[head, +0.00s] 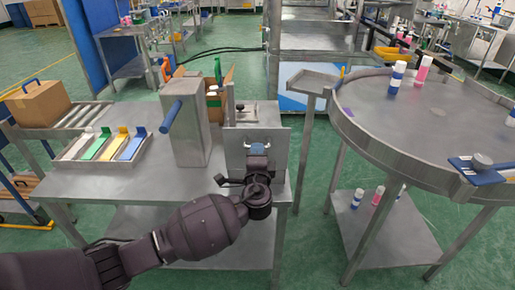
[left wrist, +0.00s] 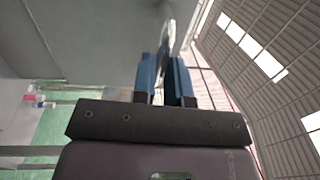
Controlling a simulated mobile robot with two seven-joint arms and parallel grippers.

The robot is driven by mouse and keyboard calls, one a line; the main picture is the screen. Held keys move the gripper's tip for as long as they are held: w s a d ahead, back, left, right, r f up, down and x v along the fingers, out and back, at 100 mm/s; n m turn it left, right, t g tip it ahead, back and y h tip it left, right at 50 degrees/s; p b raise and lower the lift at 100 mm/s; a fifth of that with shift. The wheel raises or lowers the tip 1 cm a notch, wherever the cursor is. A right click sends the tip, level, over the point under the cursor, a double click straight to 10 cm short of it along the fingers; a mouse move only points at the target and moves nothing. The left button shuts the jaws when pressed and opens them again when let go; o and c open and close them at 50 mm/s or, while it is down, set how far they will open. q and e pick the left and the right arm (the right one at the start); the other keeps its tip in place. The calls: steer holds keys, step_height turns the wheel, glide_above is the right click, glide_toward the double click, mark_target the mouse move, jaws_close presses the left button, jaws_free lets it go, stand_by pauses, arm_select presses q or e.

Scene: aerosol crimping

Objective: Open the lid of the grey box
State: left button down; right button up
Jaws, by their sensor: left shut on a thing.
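The grey box (head: 237,148) stands at the right end of the steel table, with a flat grey panel facing me. I cannot tell whether this panel is the lid or a wall. The fingers and arm hide part of the panel. My right gripper is not in view.
A tall grey housing with a blue handle (head: 171,115) stands left of the box. A tray of coloured strips (head: 107,157) and a cardboard box (head: 38,103) are further left. A round table (head: 440,120) with bottles stands to the right, across a gap.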

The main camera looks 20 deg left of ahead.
arm_select(q)
steer(key=shift+s+d+f, duration=0.25)
steer(key=shift+s+f, duration=0.65)
steer(key=shift+s, duration=0.05)
steer(key=c, duration=1.1)
jaws_free()
steer(key=shift+w+f, duration=0.1)
steer(key=shift+w, duration=0.05)
steer(key=shift+c, duration=0.2)
steer(key=r+v, duration=0.1)
steer(key=v, duration=0.9)
steer(key=shift+s+f, duration=0.35)
steer(key=shift+f, duration=0.05)
steer(key=shift+d, duration=0.15)
